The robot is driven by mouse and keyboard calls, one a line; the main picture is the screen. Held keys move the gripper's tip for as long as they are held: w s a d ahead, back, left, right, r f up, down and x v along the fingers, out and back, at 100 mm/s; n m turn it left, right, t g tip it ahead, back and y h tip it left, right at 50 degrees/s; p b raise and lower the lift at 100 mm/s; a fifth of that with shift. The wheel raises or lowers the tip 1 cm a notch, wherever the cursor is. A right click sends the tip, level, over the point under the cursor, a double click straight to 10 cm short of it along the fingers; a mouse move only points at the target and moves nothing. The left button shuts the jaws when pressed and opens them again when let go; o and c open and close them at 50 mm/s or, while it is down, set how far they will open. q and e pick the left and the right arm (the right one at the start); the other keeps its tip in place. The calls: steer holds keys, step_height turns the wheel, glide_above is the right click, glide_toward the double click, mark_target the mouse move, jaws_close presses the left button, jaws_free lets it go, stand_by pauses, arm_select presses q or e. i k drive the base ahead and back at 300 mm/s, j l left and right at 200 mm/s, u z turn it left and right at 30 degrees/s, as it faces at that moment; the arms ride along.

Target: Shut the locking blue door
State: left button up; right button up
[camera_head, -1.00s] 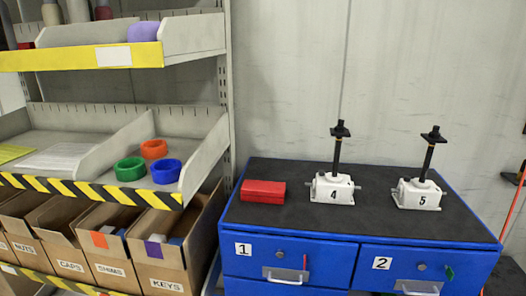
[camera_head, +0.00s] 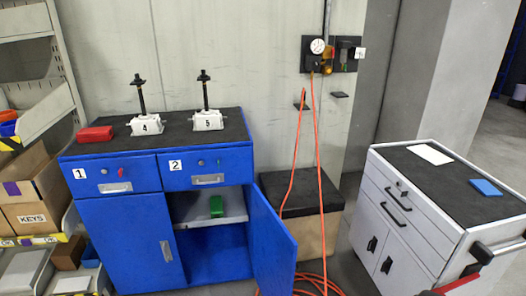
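The blue cabinet (camera_head: 211,161) stands left of centre against the wall. Its right lower door (camera_head: 270,243) stands open, swung out to the right. The open compartment shows a grey shelf with a green block (camera_head: 216,206) on it. The left lower door (camera_head: 130,243) is shut and has a handle near its right edge. A lock on the open door cannot be made out. Neither of my grippers is identifiable in view.
Two screw jacks, 4 (camera_head: 144,124) and 5 (camera_head: 207,120), and a red box (camera_head: 95,134) stand on the cabinet top. A black-topped box (camera_head: 297,197) and an orange hose (camera_head: 318,140) are right of the door. A white cart (camera_head: 400,232) stands at right, shelves at left.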

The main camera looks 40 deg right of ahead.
mark_target(275, 250)
steer(key=k+l, duration=0.15)
steer(key=l, duration=0.25)
steer(key=k+l, duration=0.1)
steer(key=l, duration=0.3)
steer(key=k+l, duration=0.15)
steer(key=l, duration=0.25)
steer(key=k+l, duration=0.15)
steer(key=l, duration=0.25)
steer(key=k+l, duration=0.1)
steer(key=l, duration=0.3)
steer(key=k+l, duration=0.15)
steer(key=l, duration=0.3)
steer(key=k+l, duration=0.15)
steer(key=l, duration=0.25)
